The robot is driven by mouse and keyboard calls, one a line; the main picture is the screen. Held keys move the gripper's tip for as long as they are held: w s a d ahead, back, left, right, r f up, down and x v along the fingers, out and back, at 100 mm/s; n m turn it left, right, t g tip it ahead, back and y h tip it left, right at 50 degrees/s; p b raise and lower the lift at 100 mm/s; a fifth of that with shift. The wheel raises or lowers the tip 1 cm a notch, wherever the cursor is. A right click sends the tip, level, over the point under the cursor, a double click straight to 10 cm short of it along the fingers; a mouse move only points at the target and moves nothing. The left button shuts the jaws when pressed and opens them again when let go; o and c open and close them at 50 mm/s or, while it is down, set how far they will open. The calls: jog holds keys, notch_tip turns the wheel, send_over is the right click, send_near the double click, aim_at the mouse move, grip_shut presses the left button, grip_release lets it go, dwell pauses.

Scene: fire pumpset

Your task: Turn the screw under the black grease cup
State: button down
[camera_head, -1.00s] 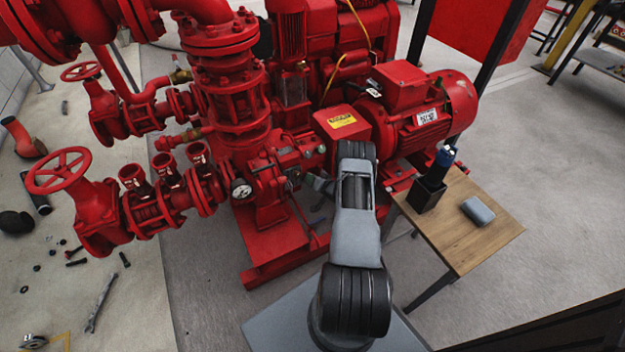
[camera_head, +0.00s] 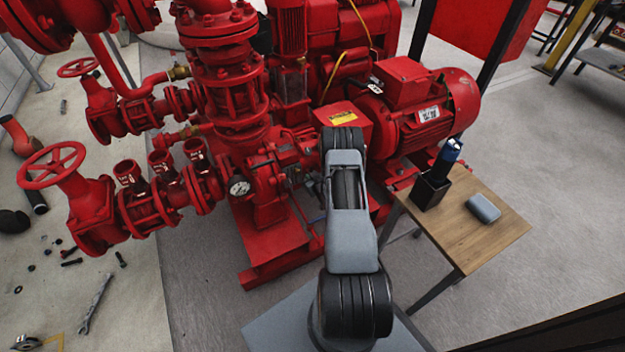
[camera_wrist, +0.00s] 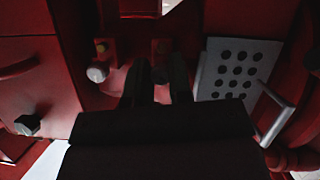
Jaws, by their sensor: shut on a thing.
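In the wrist view the two dark fingers of my gripper (camera_wrist: 158,74) reach forward side by side against the red pump body. They close on a small pale thing (camera_wrist: 161,93), which appears to be the screw; the fingers hide most of it. A similar pale round knob (camera_wrist: 98,73) sits just left of the fingers. I cannot pick out the black grease cup for certain. In the head view my arm reaches to the red pump (camera_head: 262,190), and my gripper is mostly hidden behind my own arm.
A perforated light plate (camera_wrist: 238,70) and a pale bar (camera_wrist: 276,122) are close on the right in the wrist view. A dark hexagonal fitting (camera_wrist: 27,124) is at left. A wooden table (camera_head: 480,240) with a black holder (camera_head: 430,192) and grey case (camera_head: 483,208) stands right of my arm.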

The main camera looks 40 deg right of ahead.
jog(key=shift+n+h+b, duration=1.9)
jog(key=shift+n+b, duration=0.8)
jog(key=shift+n, duration=0.2)
jog(key=c, duration=1)
grip_release()
jog(key=shift+c, duration=0.2)
jog(key=p+v, duration=0.4)
jog(key=v, duration=0.9)
jog(key=shift+s+a+f, duration=0.15)
jog(key=shift+s+a, duration=0.1)
jog(key=shift+s, duration=0.15)
